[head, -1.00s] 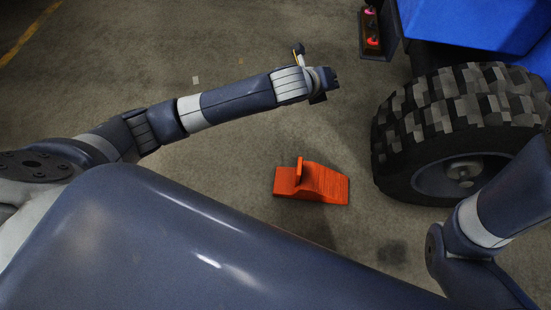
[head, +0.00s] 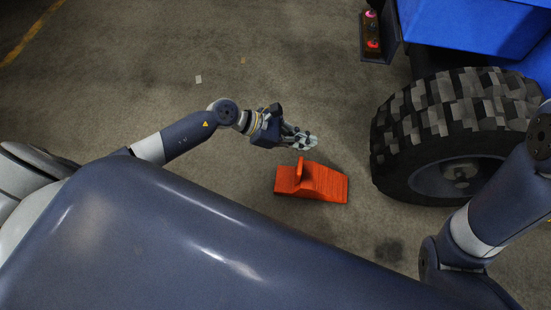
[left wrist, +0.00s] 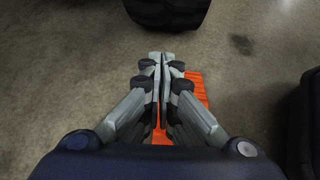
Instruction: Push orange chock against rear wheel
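My right gripper is not in view.
A blue vehicle body (head: 470,25) with a red tail light (head: 373,43) is above and beside the wheel. The concrete floor (head: 300,65) is clear behind the chock. A small pale scrap (head: 198,79) lies farther off.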

